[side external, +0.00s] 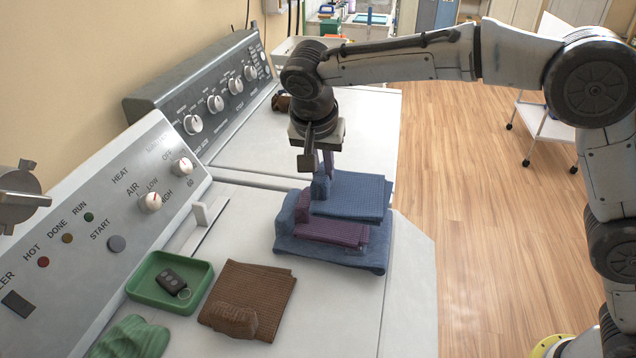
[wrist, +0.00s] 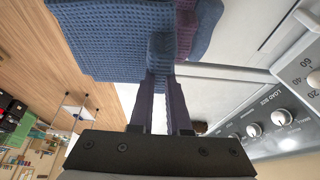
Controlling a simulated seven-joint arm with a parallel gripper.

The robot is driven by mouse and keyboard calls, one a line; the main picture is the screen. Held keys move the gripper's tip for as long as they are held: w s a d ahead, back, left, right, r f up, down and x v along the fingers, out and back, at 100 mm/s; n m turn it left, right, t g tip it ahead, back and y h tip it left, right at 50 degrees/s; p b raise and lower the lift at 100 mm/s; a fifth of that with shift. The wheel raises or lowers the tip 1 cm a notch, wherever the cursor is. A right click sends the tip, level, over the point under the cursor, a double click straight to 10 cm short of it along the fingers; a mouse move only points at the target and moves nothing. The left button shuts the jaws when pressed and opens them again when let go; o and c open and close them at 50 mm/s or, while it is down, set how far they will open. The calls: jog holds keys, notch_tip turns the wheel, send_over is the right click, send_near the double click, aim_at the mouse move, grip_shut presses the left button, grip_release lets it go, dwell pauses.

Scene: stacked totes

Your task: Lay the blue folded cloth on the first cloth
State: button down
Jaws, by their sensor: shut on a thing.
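The blue folded waffle cloth (side external: 352,195) is in my gripper (side external: 323,172), which is shut on a raised part at the cloth's left edge. In the wrist view the blue cloth (wrist: 110,40) spreads level beyond my fingers (wrist: 165,85). A purple folded cloth (side external: 330,233) lies below it, mostly covered by it, with a raised part at its left. The purple cloth rests on a darker blue cloth (side external: 335,256) spread on the white machine top. The blue cloth seems just above the purple one; whether they touch I cannot tell.
A brown folded cloth (side external: 255,290) lies at the front. Left of it are a green tray (side external: 143,291) holding a black key fob (side external: 170,277) and a crumpled green cloth (side external: 130,340). Control panels with knobs (side external: 105,215) rise along the left. The machine top ends at the right.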

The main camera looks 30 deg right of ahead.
jog(key=shift+w+a+f, duration=0.1)
jog(key=shift+w+f, duration=0.25)
jog(key=shift+f, duration=0.15)
jog(key=shift+w+a+f, duration=0.1)
jog(key=shift+f, duration=1.5)
jog(key=shift+f, duration=0.1)
jog(key=c, duration=0.9)
grip_release()
jog(key=v, duration=1.2)
